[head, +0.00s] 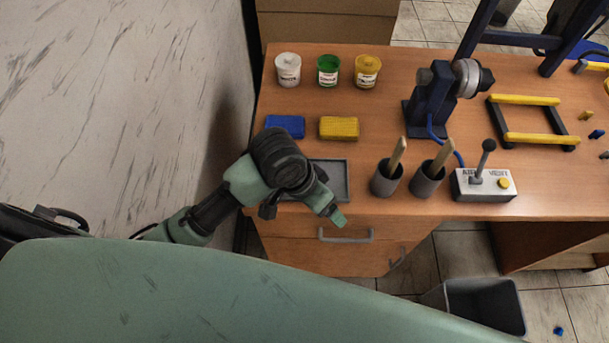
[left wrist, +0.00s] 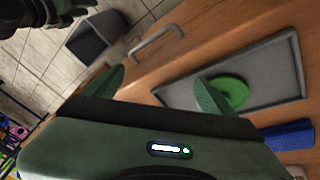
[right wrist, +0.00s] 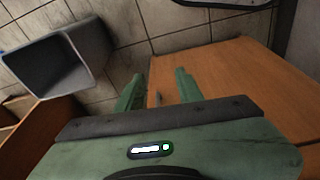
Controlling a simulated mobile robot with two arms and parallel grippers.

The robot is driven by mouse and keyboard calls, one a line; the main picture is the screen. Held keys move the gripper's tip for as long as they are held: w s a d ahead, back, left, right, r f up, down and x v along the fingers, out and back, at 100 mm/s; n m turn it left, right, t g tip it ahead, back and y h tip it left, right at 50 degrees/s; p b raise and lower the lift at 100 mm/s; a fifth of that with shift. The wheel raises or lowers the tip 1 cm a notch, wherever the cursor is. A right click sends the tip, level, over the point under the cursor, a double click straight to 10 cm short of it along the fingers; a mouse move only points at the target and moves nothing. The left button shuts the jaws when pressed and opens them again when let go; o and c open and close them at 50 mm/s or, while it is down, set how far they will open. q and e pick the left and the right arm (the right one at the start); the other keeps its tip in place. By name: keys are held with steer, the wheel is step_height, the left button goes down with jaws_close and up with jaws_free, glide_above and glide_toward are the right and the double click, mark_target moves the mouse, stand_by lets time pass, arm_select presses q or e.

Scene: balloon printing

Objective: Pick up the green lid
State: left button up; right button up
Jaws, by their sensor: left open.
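The green lid (left wrist: 232,92) is a round disc lying in the grey tray (left wrist: 285,60), partly covered by one finger of my left gripper in the left wrist view. In the head view my left arm covers the lid, and only part of the tray (head: 340,178) shows. My left gripper (left wrist: 165,92) is open and empty; it also shows in the head view (head: 333,213) at the tray's front edge. My right gripper (right wrist: 160,88) is open and empty in the right wrist view, by the desk edge, with floor tiles beyond.
White, green and yellow paint jars (head: 327,71) stand at the back left of the desk. Blue (head: 285,126) and yellow (head: 339,128) sponges lie behind the tray. Dark cups (head: 387,178) with wooden handles stand to its right, beside a lever box (head: 484,184). A bin (head: 475,305) stands below.

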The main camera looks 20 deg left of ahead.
arm_select(q)
steer(key=shift+m+g+y, duration=0.4)
steer(key=shift+g+y, duration=0.3)
steer(key=shift+y, duration=0.2)
steer(key=w, duration=0.1)
steer(key=w+a+r, duration=0.1)
steer(key=w, duration=0.1)
steer(key=w+a+r, duration=0.1)
steer(key=w, duration=0.1)
steer(key=shift+w, duration=0.1)
steer(key=shift+n+g+y, duration=0.4)
steer(key=shift+y, duration=0.5)
steer(key=w+a+r, duration=0.1)
steer(key=a, duration=0.1)
steer(key=w+a+r, duration=0.1)
steer(key=w+a, duration=0.1)
steer(key=shift+w+a+r, duration=0.1)
steer(key=shift+r, duration=0.1)
steer(key=shift+a+f, duration=0.1)
steer(key=shift+a, duration=0.05)
step_height(320, 180, down, 8)
steer(key=shift+r+p, duration=0.25)
steer(key=shift+p, duration=0.8)
steer(key=c, duration=1.1)
arm_select(e)
steer(key=s+d+f+g, duration=0.1)
steer(key=s+d+f, duration=0.2)
steer(key=s+f, duration=1.1)
steer(key=s, duration=0.3)
